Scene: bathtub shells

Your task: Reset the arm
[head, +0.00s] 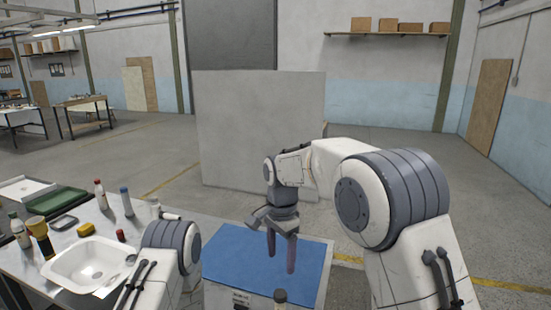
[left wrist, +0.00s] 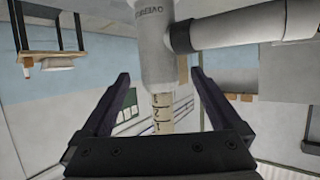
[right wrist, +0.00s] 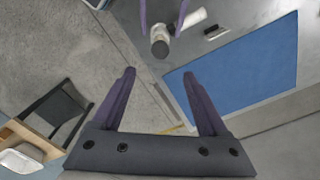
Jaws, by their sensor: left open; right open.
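My right gripper (head: 281,262) points down over the blue mat (head: 235,260), its two dark purple fingers apart with nothing between them. In the right wrist view it is open (right wrist: 159,73), with the blue mat (right wrist: 250,70) to the right. My left gripper (left wrist: 160,75) is open in the left wrist view. A white pipe with a side branch (left wrist: 240,30) and a marked lower end shows between its fingers; contact cannot be told. In the right wrist view, two purple fingers show beside a white piece with a dark end (right wrist: 160,48). The left fingers are hidden in the head view.
A grey partition (head: 255,125) stands behind the mat. Open floor lies beyond.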

